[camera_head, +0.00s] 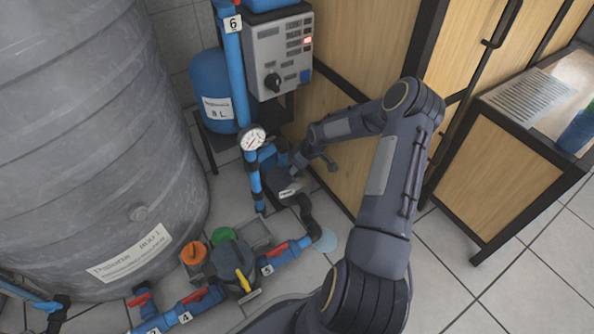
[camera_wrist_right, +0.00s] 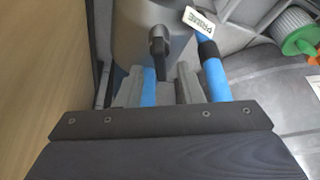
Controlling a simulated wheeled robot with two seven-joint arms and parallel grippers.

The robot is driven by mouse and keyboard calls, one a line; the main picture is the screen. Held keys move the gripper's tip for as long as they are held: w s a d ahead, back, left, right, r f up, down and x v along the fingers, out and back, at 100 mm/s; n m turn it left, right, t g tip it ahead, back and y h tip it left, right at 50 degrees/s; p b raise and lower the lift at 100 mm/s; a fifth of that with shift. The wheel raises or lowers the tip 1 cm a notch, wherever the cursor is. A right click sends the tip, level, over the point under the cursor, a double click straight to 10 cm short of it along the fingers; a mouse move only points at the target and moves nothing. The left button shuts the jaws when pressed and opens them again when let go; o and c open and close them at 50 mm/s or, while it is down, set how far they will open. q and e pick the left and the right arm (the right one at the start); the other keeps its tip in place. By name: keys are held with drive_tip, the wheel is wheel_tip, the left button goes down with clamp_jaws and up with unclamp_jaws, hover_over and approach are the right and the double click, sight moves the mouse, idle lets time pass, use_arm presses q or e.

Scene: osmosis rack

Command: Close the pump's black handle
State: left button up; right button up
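The pump (camera_head: 283,183) is a dark grey body on the floor beside the blue pipe in the head view. It fills the top of the right wrist view as a grey rounded housing (camera_wrist_right: 135,22). Its black handle (camera_wrist_right: 158,42) stands out from the housing there; in the head view I cannot make it out behind my arm. My right gripper (camera_head: 298,163) reaches down at the pump. In the wrist view its two grey fingers (camera_wrist_right: 163,72) are apart, with the handle just beyond and between their tips. I cannot tell whether they touch it. My left gripper is not in view.
A white PRIME label (camera_wrist_right: 198,20) sits by a blue pipe (camera_wrist_right: 215,80) right of the handle. A gauge (camera_head: 252,138), a control box (camera_head: 279,55) and a large grey tank (camera_head: 90,130) stand left of my arm. A wooden cabinet (camera_head: 340,60) is close behind.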

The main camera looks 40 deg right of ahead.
drive_tip(key=shift+x, duration=0.8)
clamp_jaws()
